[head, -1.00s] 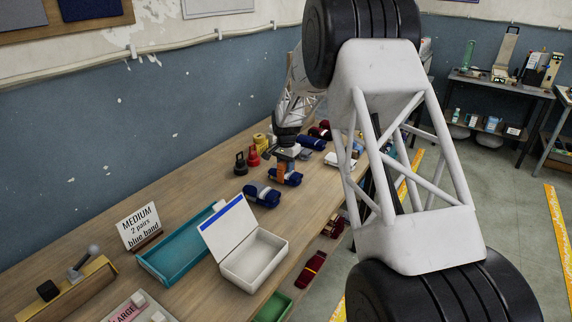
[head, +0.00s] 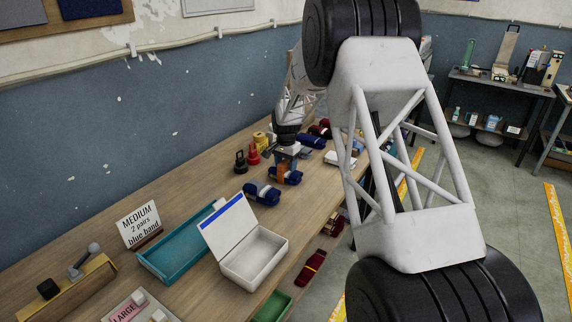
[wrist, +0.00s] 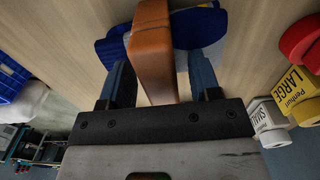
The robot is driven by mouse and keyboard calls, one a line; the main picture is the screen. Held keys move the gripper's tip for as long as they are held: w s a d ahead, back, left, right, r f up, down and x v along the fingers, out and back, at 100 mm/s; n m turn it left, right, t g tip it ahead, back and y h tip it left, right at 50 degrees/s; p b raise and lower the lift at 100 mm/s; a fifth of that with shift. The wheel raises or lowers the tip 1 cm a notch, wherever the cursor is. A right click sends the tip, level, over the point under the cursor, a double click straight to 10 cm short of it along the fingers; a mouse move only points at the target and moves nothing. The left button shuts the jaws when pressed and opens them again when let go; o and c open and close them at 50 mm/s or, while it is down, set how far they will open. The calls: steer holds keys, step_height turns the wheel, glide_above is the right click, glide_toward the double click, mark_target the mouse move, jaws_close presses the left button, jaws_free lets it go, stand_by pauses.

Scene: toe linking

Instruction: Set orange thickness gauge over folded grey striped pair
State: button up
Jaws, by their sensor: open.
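The orange thickness gauge (wrist: 153,50) stands between the two blue fingers of my gripper (wrist: 160,75) in the wrist view. The fingers are open, with a gap visible on each side of the gauge. The folded dark blue pair with a grey stripe (wrist: 200,28) lies behind the gauge, which partly hides it. In the head view the gauge (head: 282,168) is a small orange patch under my gripper (head: 287,158), at the folded pair (head: 290,178). I cannot tell whether the gauge fully straddles the pair.
Another blue folded pair (head: 262,194) lies nearer on the table. A white open box (head: 254,256) and a teal tray (head: 176,250) stand in front. Red (head: 253,154) and black (head: 240,163) weights stand left of my gripper. Yellow and white labelled pieces (wrist: 296,96) are at the wrist view's right.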

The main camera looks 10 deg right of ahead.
steer(key=shift+r, duration=0.1)
steer(key=shift+r, duration=3.4)
steer(key=shift+s+r, duration=0.1)
steer(key=shift+s+r, duration=0.15)
steer(key=s+r+n, duration=0.2)
steer(key=s+r, duration=0.4)
steer(key=s, duration=0.4)
steer(key=s+r+n+t, duration=0.1)
steer(key=s+r, duration=0.4)
steer(key=s, duration=0.5)
steer(key=s+r+n, duration=0.2)
steer(key=s+r, duration=0.4)
steer(key=s, duration=0.4)
steer(key=s+a+f+n+t, duration=0.1)
steer(key=s+f+n, duration=0.2)
steer(key=s, duration=2.6)
steer(key=shift+s+a+n+t, duration=0.2)
steer(key=shift+s+n+t, duration=0.1)
steer(key=shift+n, duration=0.1)
